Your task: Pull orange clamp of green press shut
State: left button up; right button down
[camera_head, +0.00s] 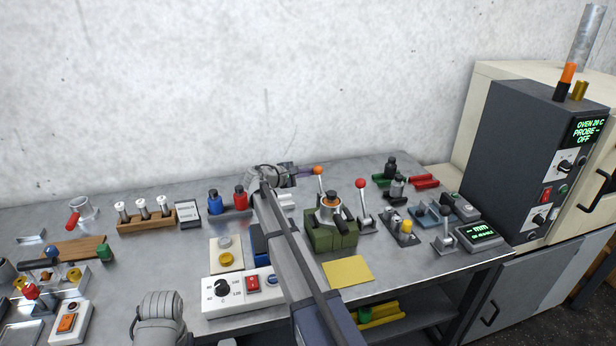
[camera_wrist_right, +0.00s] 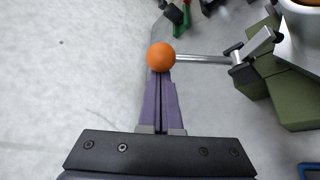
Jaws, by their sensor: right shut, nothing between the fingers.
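The green press (camera_head: 332,238) stands on the metal table right of centre in the head view. Its body also shows at the right of the right wrist view (camera_wrist_right: 297,98). The clamp's orange ball knob (camera_head: 318,170) sits on a thin metal lever rising at the back of the press. In the right wrist view the knob (camera_wrist_right: 161,56) is at the tips of my purple fingers, its rod running right to a pivot. My right gripper (camera_head: 304,171) is shut and empty, its tips (camera_wrist_right: 161,76) at the knob; whether they touch it I cannot tell. My left gripper is not in view.
A red-knobbed lever (camera_head: 360,184) stands just right of the press. Red and blue bottles (camera_head: 227,200) are on its left. A yellow sheet (camera_head: 348,271) and a white control box (camera_head: 243,291) lie in front. The wall is close behind.

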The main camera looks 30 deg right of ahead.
jog(key=shift+s+a+r+m+t+h, duration=0.15)
jog(key=shift+s+r+m+t+h, duration=0.1)
jog(key=shift+s+r+m, duration=0.25)
jog(key=shift+s+a+r+m+t+h, duration=0.15)
jog(key=shift+s+r+m+t, duration=0.15)
jog(key=shift+s+r, duration=0.25)
jog(key=shift+s, duration=0.4)
jog(key=shift+s+a+r+p, duration=0.1)
jog(key=shift+p, duration=0.2)
send_near(317, 170)
jog(key=w+a, duration=0.1)
jog(key=w+a+f, duration=0.1)
jog(key=w, duration=0.1)
jog(key=shift+w+a+f, duration=0.1)
jog(key=shift+f, duration=0.1)
